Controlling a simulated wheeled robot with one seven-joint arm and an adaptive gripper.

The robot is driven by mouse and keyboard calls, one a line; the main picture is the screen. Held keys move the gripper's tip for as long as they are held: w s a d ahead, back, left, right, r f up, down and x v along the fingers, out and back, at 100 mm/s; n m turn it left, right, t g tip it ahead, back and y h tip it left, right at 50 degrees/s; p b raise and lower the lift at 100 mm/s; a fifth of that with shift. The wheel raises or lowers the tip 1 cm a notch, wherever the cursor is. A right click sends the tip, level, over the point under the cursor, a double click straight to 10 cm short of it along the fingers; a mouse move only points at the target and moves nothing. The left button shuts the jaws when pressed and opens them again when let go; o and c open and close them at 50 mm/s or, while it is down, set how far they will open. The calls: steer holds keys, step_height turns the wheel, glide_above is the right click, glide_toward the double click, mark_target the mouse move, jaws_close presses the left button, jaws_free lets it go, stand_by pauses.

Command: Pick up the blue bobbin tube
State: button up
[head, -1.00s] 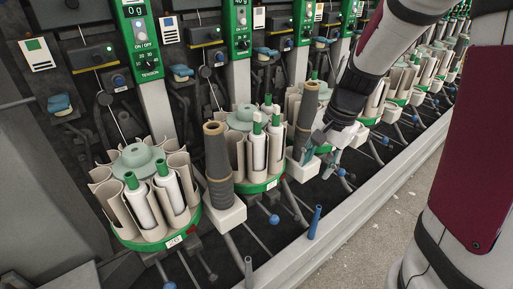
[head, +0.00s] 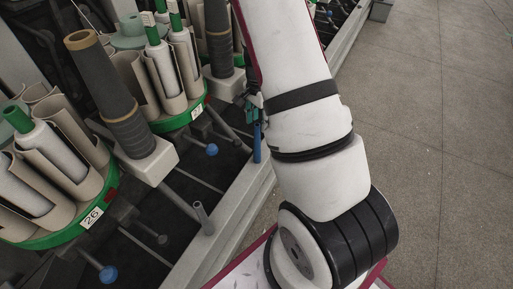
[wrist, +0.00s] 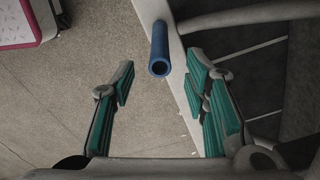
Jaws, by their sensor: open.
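The blue bobbin tube (head: 257,142) stands upright at the machine's front rail in the head view, partly hidden by my arm. In the wrist view the blue tube (wrist: 159,48) is ahead of the fingers, with its hollow round end facing the camera. My gripper (wrist: 162,76) is open and empty, with teal pads on both sides. The tube's end lies between the fingertip lines, a little beyond them and not touching them. In the head view my gripper (head: 251,106) is mostly hidden behind my arm, close to the tube.
A bare grey peg (head: 203,218) stands on the front rail (head: 222,205). A dark wound cone (head: 112,90) leans on a white block, beside the green-rimmed carousel (head: 62,238) of white bobbins. Rods with blue balls (head: 211,150) stick out. Open floor (head: 440,120) lies right.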

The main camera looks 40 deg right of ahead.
mark_target(257, 134)
steer(key=shift+a+f+b, duration=0.2)
steer(key=shift+f+b, duration=1.55)
steer(key=shift+f, duration=1.7)
jaws_close()
